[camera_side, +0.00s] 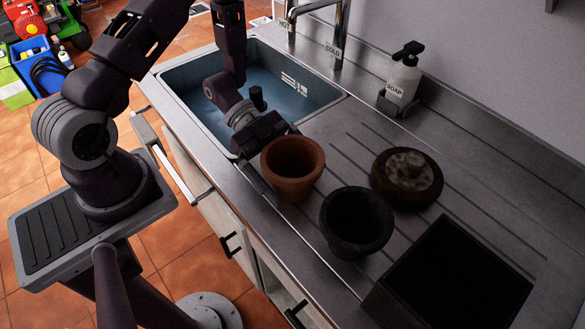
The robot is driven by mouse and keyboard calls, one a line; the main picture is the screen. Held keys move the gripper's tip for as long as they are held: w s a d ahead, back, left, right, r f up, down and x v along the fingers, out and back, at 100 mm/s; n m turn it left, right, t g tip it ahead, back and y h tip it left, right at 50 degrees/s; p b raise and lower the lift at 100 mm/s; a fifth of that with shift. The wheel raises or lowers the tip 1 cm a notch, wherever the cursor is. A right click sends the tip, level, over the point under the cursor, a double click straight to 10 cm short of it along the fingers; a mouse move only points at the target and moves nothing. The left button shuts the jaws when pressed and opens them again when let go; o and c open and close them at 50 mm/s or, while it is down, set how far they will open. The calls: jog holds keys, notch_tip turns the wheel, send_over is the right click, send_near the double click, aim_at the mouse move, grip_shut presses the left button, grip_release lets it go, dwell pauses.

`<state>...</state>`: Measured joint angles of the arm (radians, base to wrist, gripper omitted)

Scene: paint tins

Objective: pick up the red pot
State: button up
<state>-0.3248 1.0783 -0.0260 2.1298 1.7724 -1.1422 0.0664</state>
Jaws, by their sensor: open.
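The red pot (292,180) is an open terracotta pot, standing upright on the steel draining board just right of the sink. My gripper (279,160) is low at the pot's sink side, with its dark body close to the rim. One dark finger shows along the pot's front left side, and another dark part shows behind its far rim. The jaws are open. I cannot tell whether either finger touches the pot.
A black pot (357,222) stands close to the red pot on the right. The sink (315,84) holds water; a soap bottle (404,75) stands at the back.

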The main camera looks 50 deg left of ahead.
jog(key=c, duration=1)
jog(key=shift+r, duration=0.1)
